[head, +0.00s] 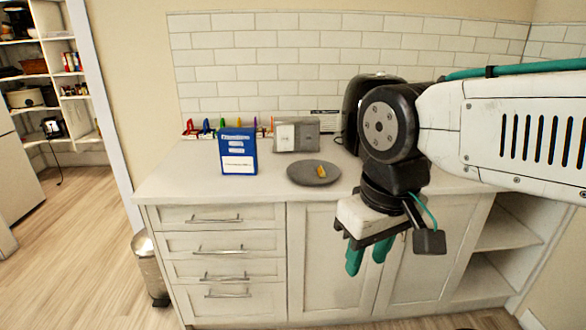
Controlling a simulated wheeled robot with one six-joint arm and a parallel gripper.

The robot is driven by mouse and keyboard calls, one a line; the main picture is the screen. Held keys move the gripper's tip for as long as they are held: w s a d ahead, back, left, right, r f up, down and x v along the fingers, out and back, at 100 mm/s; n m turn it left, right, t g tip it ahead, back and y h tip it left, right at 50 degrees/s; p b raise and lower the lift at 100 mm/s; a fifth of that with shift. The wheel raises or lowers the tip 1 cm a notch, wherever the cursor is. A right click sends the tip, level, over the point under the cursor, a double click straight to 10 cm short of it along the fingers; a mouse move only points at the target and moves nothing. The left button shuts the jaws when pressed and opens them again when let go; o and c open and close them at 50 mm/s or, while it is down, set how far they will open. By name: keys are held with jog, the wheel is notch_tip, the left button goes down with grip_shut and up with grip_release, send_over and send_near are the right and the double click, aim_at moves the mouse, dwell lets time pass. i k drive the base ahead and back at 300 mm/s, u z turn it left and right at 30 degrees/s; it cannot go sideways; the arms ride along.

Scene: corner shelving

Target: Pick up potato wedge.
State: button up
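The potato wedge (321,170) looks like a small yellow-orange piece in the head view. It lies on a round dark grey plate (299,177) on the white counter. My gripper (367,264) hangs to the right of the plate and nearer to me, in front of the cabinet doors in the picture. Its two green fingers point down with a gap between them, and nothing shows between them. The wedge is clear of the gripper and fully in view, but too small to show detail.
A blue box (238,152) stands left of the plate. A grey and white boxy item (297,136) stands behind it. A black appliance (356,110) is behind my arm, partly hidden. Several coloured items line the wall. The counter's front left (185,183) is bare.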

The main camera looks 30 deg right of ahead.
aim_at(321, 173)
jog(key=z, duration=0.2)
jog(key=i, duration=1.2)
jog(key=z, duration=0.55)
